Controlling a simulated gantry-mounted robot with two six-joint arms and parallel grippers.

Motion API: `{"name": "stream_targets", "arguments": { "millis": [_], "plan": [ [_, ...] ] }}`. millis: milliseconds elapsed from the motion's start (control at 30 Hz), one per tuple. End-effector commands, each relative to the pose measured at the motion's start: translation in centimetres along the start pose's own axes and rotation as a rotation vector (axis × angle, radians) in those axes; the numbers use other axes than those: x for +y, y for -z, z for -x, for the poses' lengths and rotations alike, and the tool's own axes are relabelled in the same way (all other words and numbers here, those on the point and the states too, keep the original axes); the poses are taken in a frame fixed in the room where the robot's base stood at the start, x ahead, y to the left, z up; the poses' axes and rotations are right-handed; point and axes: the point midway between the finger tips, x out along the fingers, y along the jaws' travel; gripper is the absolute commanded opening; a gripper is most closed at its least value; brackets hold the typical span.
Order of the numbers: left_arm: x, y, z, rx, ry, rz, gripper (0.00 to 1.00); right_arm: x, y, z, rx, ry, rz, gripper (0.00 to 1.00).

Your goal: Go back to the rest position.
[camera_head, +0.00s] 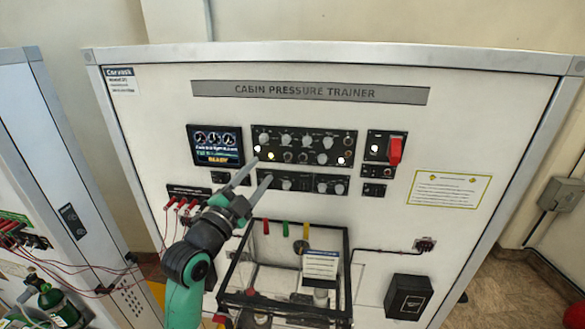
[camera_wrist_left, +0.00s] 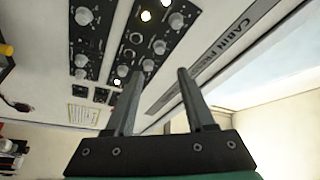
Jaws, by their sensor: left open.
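My left gripper (camera_head: 257,178) is open and empty in front of the cabin pressure trainer panel (camera_head: 420,130). Its fingertips lie over the area just below the left end of the upper black knob panel (camera_head: 305,146). In the left wrist view, the two fingers of the left gripper (camera_wrist_left: 158,76) stand apart with nothing between them. The knob panel (camera_wrist_left: 108,30) shows there at upper left, with some lights lit. I cannot tell whether the fingertips touch the panel. My right gripper is not in view.
A lit display (camera_head: 215,146) is left of the knobs. A red switch cover (camera_head: 395,151) is to their right. Below is a clear-walled chamber with a dark frame (camera_head: 347,270). A black box (camera_head: 408,297) is at lower right. Red plugs with wires and a green cylinder (camera_head: 58,305) are left.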

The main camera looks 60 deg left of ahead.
Motion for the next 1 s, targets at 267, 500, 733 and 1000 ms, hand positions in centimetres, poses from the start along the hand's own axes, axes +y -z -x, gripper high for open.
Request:
{"name": "stream_targets", "arguments": {
  "millis": [267,500,733,1000],
  "plan": [
    [0.2,0.4,-0.1,0.007,-0.004,0.002,0.54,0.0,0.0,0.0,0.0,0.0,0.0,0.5],
    [1.8,12.6,-0.2,0.248,-0.03,0.053,0.54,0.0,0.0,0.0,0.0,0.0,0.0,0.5],
    [-1.7,30.7,5.6,0.614,-0.011,0.353,0.54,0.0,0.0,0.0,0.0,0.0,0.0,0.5],
    [-8.6,37.6,11.9,0.835,-0.134,1.069,0.54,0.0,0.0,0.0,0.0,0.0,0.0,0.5]
  ]
}}
